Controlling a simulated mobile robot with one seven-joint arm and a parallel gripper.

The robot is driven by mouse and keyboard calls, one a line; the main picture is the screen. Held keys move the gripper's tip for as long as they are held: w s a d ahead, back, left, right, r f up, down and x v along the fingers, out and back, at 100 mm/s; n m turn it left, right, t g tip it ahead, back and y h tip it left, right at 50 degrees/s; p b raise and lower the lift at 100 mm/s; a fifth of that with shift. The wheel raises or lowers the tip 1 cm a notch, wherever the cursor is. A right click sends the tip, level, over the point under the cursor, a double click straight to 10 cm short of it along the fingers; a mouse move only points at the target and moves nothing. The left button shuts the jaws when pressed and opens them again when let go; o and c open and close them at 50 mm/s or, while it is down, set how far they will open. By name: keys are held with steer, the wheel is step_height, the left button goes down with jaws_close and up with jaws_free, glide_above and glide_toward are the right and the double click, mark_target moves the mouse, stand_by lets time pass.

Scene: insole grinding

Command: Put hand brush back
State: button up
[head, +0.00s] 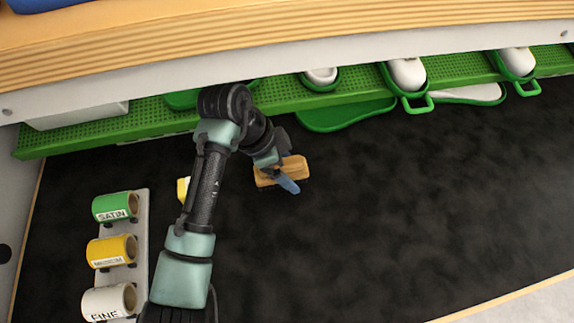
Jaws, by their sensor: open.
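The hand brush (299,169) has a wooden back and lies on the dark mat, just in front of the green perforated shelf strip. My gripper (283,175) is open over the brush's middle, with a blue finger crossing its near side. Parts of the brush are hidden beneath my gripper. I cannot tell from this one view whether the fingers touch the brush.
Satin (112,207), medium (110,251) and fine (107,301) rolls sit on a grey rack at left. Green insole pieces and clamps (407,76) line the green strip (65,140). A yellow item (182,188) is partly behind my arm. The mat's right side is clear.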

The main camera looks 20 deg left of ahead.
steer(key=shift+a+r, duration=0.15)
steer(key=shift+r, duration=0.25)
steer(key=s+a+b, duration=0.1)
steer(key=s+a, duration=0.1)
steer(key=a, duration=0.1)
steer(key=s+a+b, duration=0.1)
steer(key=s+a, duration=0.1)
steer(key=a, duration=0.1)
steer(key=s+a+b, duration=0.1)
steer(key=s+a, duration=0.2)
steer(key=a, duration=0.1)
steer(key=shift+r, duration=0.15)
